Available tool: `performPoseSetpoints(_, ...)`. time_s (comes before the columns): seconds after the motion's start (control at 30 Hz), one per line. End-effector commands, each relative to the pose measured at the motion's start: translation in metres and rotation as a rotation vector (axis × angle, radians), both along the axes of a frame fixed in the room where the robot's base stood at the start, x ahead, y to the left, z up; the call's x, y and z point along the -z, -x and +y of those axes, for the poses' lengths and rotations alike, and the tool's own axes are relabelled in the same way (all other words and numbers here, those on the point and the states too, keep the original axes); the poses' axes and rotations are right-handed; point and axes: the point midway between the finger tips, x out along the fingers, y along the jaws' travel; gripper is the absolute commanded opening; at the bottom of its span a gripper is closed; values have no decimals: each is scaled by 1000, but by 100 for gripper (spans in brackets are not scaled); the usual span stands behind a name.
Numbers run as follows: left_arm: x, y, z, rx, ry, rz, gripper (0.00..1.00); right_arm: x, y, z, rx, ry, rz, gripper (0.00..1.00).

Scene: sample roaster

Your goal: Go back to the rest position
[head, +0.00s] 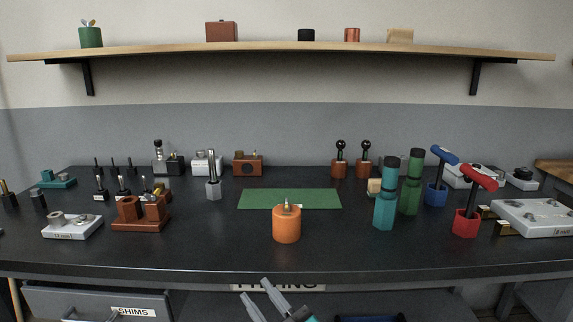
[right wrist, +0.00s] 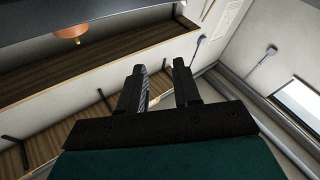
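My right gripper (head: 256,290) is low in the middle of the head view, in front of the bench's front edge. In the right wrist view its two fingers (right wrist: 160,68) stand apart with nothing between them. Pale grey tips at the bottom left of the head view seem to be my left gripper (head: 93,317); most of it is cut off, so its opening cannot be told.
The dark bench (head: 200,252) holds an orange canister (head: 287,225), a green mat (head: 290,199), a teal bottle (head: 385,210), a red-handled tamper (head: 466,222) and a brown stand (head: 140,222). A drawer labelled SHIMS (head: 60,303) is below. A wall shelf (head: 270,49) is above.

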Motion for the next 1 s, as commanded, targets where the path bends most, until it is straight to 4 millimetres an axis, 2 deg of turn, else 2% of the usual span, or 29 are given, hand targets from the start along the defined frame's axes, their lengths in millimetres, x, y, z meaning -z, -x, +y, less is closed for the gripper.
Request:
performPoseSetpoints(0.03, 0, 0, 0, 0, 0, 0, 100, 24, 7, -23, 64, -7, 101, 33)
performPoseSetpoints(0.1, 0, 0, 0, 0, 0, 0, 100, 55, 18, -53, 147, -6, 237, 33)
performPoseSetpoints(0.17, 0, 0, 0, 0, 0, 0, 100, 81, 31, -78, 210, -1, 351, 33)
performPoseSetpoints(0.3, 0, 0, 0, 0, 0, 0, 100, 131, 71, -127, 319, 26, 583, 33)
performPoseSetpoints(0.4, 0, 0, 0, 0, 0, 0, 100, 157, 102, -153, 370, 50, 722, 33)
performPoseSetpoints(0.57, 0, 0, 0, 0, 0, 0, 100, 188, 154, -189, 427, 92, 919, 33)
performPoseSetpoints(0.6, -7, 1, 1, -2, -2, 2, 100, 183, 161, -194, 434, 99, 943, 33)
performPoseSetpoints(0.7, -24, 4, 8, -14, -15, 5, 100, 165, 159, -198, 449, 105, 932, 33)
performPoseSetpoints(1.0, -48, 13, 25, -40, -47, 5, 100, 141, 168, -214, 487, 121, 926, 33)
